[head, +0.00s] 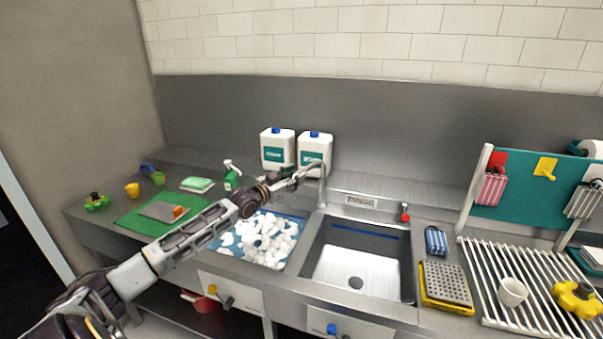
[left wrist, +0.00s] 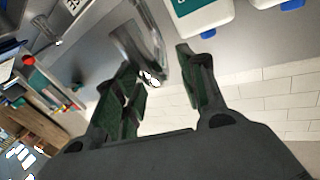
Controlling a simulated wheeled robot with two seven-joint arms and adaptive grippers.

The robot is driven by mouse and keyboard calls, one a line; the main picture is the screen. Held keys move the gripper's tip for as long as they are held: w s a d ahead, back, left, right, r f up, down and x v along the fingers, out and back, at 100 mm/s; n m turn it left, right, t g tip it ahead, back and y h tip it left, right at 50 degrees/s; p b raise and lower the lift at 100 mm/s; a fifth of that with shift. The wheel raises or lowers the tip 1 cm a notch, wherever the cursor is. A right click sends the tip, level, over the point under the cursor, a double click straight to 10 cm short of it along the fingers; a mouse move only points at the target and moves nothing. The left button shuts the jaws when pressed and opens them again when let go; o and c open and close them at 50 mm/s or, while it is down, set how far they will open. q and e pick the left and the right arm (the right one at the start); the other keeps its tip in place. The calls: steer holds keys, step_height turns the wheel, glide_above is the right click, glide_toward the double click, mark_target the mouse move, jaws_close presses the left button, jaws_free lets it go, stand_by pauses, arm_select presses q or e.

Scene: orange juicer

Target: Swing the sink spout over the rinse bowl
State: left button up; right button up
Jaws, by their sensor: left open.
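The sink spout (head: 323,184) is a chrome gooseneck behind the two bowls, near the divider between them. Its top reaches left toward my left gripper (head: 305,171), which partly hides its outlet. In the left wrist view the curved spout (left wrist: 152,40) reaches between the fingertips of my open left gripper (left wrist: 158,62), nearer the left finger. I cannot tell whether they touch. The bare steel bowl (head: 352,268), seemingly the rinse bowl, is at the right of the spout. The other bowl, at the left, holds white suds (head: 262,240). My right gripper is not in view.
Two white jugs (head: 277,149) (head: 314,153) stand close behind the spout. A green spray bottle (head: 231,177) is at their left. The space above the bare bowl is clear.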

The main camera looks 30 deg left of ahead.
arm_select(q)
steer(key=shift+w+d, duration=0.2)
steer(key=shift+w, duration=0.9)
steer(key=shift+w+d, duration=0.15)
steer(key=shift+w, duration=0.95)
jaws_close()
